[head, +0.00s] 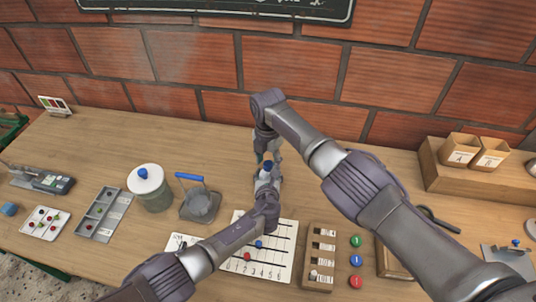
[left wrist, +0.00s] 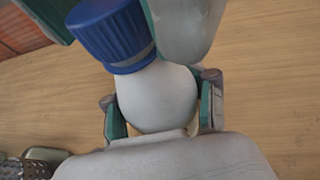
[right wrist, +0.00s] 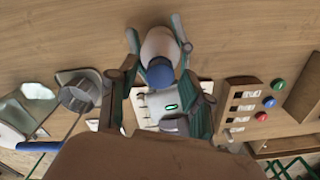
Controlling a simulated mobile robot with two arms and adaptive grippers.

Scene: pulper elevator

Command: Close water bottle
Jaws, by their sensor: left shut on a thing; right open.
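The water bottle (left wrist: 158,98) is white and rounded, with a ribbed blue cap (left wrist: 108,34) on its top. Whether the cap is tight I cannot tell. My left gripper (left wrist: 163,112) is shut on the bottle's body, one finger on each side. In the head view the blue cap (head: 267,166) shows small between both arms, and the bottle is mostly hidden.
On the wooden table (head: 100,150), a jar with a white lid (head: 149,180) and a blue-handled pot (head: 198,204) stand left of my arms. A numbered sheet (head: 284,262) and a labelled wooden rack (head: 320,260) lie in front. Small boxes (head: 460,149) stand right.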

